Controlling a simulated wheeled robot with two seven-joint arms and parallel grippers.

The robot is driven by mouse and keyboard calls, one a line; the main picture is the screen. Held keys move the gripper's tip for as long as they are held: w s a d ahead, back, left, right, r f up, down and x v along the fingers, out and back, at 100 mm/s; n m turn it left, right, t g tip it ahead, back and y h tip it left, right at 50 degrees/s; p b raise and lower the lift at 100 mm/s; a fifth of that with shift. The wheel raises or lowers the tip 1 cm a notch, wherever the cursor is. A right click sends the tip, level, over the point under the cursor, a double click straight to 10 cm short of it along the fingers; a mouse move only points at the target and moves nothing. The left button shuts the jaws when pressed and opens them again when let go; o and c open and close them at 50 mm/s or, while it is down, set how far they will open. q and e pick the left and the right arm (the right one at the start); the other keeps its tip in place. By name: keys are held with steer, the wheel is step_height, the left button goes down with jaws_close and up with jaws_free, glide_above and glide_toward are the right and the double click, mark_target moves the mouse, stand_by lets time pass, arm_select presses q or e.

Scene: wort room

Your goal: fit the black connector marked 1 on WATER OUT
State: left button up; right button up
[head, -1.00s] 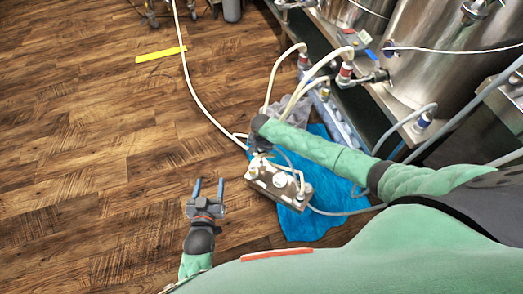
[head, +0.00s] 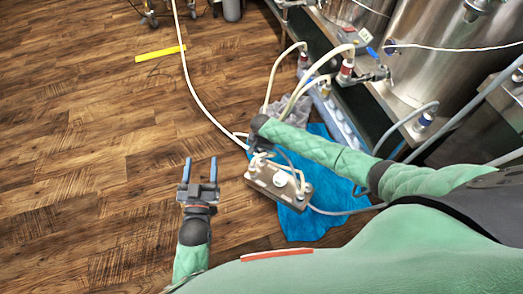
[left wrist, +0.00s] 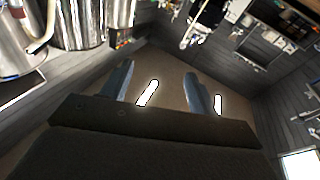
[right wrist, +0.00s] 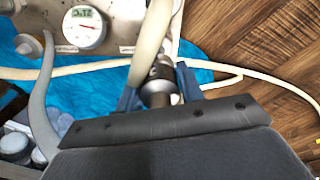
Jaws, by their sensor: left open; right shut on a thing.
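My right gripper (right wrist: 159,84) is shut on a dark grey-and-metal connector (right wrist: 160,70) at the end of a cream hose (right wrist: 150,35). No number can be read on it. In the head view the right gripper (head: 256,150) is at the back left end of a small steel box (head: 266,190), its fingers mostly hidden by its own wrist. The box carries a round gauge (right wrist: 84,27) and hose fittings. I cannot make out a WATER OUT label, nor whether the connector touches a port. My left gripper (head: 200,166) is open and empty above the floor, left of the box.
The box stands on a blue cloth (head: 312,225). A long cream hose (head: 192,85) runs over the wooden floor. Steel tanks (head: 435,75) and a rack with hoses are at the right. A yellow strip (head: 160,54) lies on the floor. The floor at left is clear.

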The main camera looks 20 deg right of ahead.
steer(key=shift+f+b, duration=0.25)
steer(key=shift+b, duration=0.05)
steer(key=shift+f, duration=0.25)
steer(key=shift+f+b, duration=0.2)
steer(key=shift+b, duration=0.3)
arm_select(q)
steer(key=s+a+r+t+h, duration=0.1)
steer(key=r+t, duration=0.3)
steer(key=r, duration=0.6)
steer(key=s+a+r+t+h, duration=0.1)
steer(key=s+r+t, duration=0.2)
steer(key=r, duration=0.7)
steer(key=shift+s+r+t, duration=0.15)
steer(key=shift+r+t, duration=0.1)
steer(key=shift+t, duration=0.15)
arm_select(e)
steer(key=shift+f, duration=1.05)
arm_select(q)
steer(key=shift+r+p, duration=0.4)
steer(key=shift+r, duration=0.15)
steer(key=shift+f+b, duration=0.55)
arm_select(e)
steer(key=shift+f, duration=1.35)
steer(key=o, duration=1.1)
steer(key=shift+o, duration=0.2)
